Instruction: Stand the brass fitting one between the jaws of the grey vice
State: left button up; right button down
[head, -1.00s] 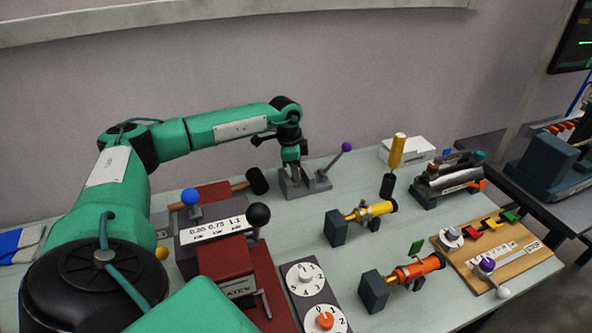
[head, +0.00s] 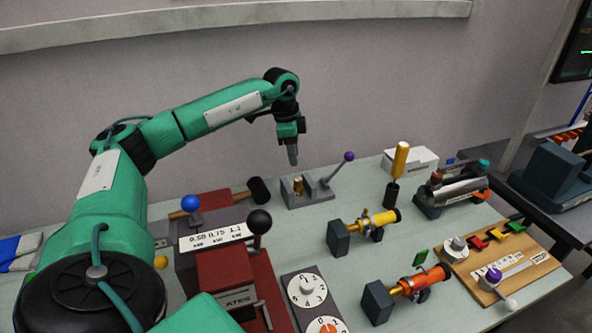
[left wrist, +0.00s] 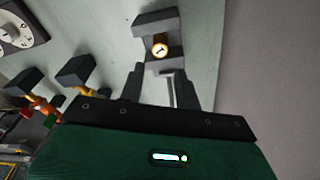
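The grey vice (head: 310,195) stands at the back middle of the table, with a purple-knobbed lever (head: 348,157) on its right. The brass fitting one (head: 298,186) stands upright between the vice jaws. In the left wrist view the grey vice (left wrist: 157,22) shows from above, and the fitting's round top (left wrist: 160,49) bears a 1. I cannot tell whether both jaws touch it. My left gripper (head: 293,156) is above the vice, apart from the fitting. Its fingers (left wrist: 162,87) are spread and empty in the wrist view. My right gripper is not in view.
A dark-headed hammer (head: 258,190) lies left of the vice. A red machine with a black knob (head: 259,221) is in front.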

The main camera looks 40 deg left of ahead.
pick_arm(q)
jog(key=shift+s+a+r, duration=0.1)
jog(key=shift+a+r, duration=0.05)
jog(key=shift+r, duration=1.05)
